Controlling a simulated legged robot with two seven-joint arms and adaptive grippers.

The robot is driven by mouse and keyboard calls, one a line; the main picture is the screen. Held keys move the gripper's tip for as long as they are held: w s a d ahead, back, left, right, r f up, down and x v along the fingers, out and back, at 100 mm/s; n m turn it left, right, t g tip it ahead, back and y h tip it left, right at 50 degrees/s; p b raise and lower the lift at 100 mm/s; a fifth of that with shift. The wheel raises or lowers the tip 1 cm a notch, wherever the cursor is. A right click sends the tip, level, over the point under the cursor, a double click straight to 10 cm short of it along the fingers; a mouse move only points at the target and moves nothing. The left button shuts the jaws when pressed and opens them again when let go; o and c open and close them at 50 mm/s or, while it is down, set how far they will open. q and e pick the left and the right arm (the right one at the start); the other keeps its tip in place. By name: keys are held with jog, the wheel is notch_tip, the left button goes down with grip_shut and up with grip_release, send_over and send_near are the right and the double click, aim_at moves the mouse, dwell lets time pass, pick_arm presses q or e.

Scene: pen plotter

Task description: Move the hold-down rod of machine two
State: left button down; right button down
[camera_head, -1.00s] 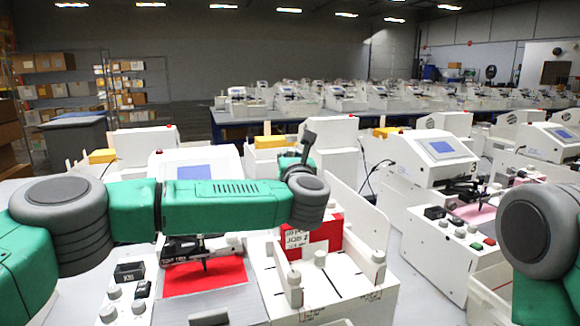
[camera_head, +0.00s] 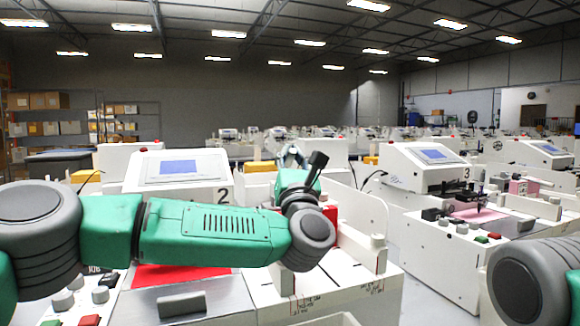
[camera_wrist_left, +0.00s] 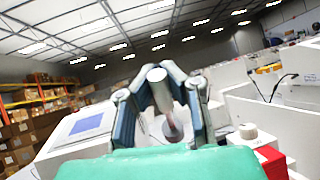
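Machine two (camera_head: 150,185), white with a blue screen and the number 2, stands at centre-left in the head view. My green left arm crosses in front and hides part of its bed. My left gripper (camera_head: 292,156) shows small beyond the wrist, right of the screen. In the left wrist view the fingers (camera_wrist_left: 158,84) bend in, their tips close on either side of a grey cylinder (camera_wrist_left: 157,75), perhaps the hold-down rod. A darker round end shows below it. I cannot tell whether the fingers grip it. My right gripper is out of frame.
Machine three (camera_head: 432,168) stands to the right. Knobs and buttons (camera_head: 90,321) lie on machine two's front left, beside the red sheet (camera_head: 165,276) and a grey bar (camera_head: 182,304). A white upright panel (camera_head: 362,222) rises right of my left wrist.

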pick_arm(q)
jog(key=shift+f, duration=0.25)
jog(key=c, duration=1.5)
grip_release()
jog(key=shift+c, duration=0.2)
jog(key=shift+s, duration=0.1)
jog(key=v, duration=1.2)
jog(key=shift+d+f, duration=0.1)
jog(key=shift+f, duration=0.1)
